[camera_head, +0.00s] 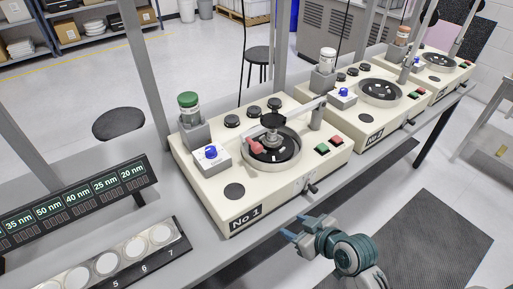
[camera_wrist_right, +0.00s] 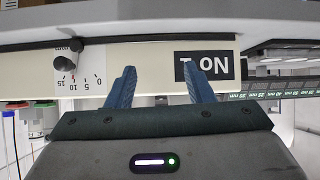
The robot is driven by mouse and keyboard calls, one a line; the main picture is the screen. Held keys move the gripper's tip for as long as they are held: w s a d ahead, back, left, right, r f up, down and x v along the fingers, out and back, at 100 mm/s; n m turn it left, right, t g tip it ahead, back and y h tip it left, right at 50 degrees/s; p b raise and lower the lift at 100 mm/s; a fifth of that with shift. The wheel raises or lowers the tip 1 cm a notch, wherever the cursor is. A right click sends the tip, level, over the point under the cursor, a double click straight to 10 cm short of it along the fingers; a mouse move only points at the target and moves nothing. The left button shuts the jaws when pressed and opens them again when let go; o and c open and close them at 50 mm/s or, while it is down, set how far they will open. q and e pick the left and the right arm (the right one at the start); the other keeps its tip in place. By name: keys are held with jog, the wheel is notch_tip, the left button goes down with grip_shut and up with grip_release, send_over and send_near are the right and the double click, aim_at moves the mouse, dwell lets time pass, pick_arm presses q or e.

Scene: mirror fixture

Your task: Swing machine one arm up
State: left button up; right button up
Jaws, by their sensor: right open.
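Machine one (camera_head: 215,190) is a cream polishing unit with a "No 1" label (camera_head: 246,218), which shows upside down in the right wrist view (camera_wrist_right: 205,66). My left gripper is not in view.
A black-knobbed lever (camera_head: 311,188) with a scale sticks out of the front panel. A green-capped bottle (camera_head: 189,104) stands at the back left corner. Two similar machines (camera_head: 372,115) (camera_head: 440,72) stand further right. A tray of discs (camera_head: 135,247) lies left. The floor mat (camera_head: 430,240) is clear.

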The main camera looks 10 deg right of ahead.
aim_at(260, 150)
jog(key=w+a+r+n+t+y, duration=0.25)
jog(key=w+r+t, duration=0.35)
jog(key=w+r, duration=0.5)
jog(key=shift+m+y, duration=0.35)
jog(key=w+a+p, duration=0.1)
jog(key=w, duration=0.1)
jog(key=w+a+r+p, duration=0.1)
jog(key=w, duration=0.1)
jog(key=w+a+p, duration=0.1)
jog(key=w, duration=0.2)
jog(key=shift+a+r, duration=0.3)
jog(key=shift+r, duration=0.1)
jog(key=shift+p+x, duration=0.4)
jog(key=shift+x, duration=0.4)
jog(key=shift+f, duration=0.15)
grip_shut()
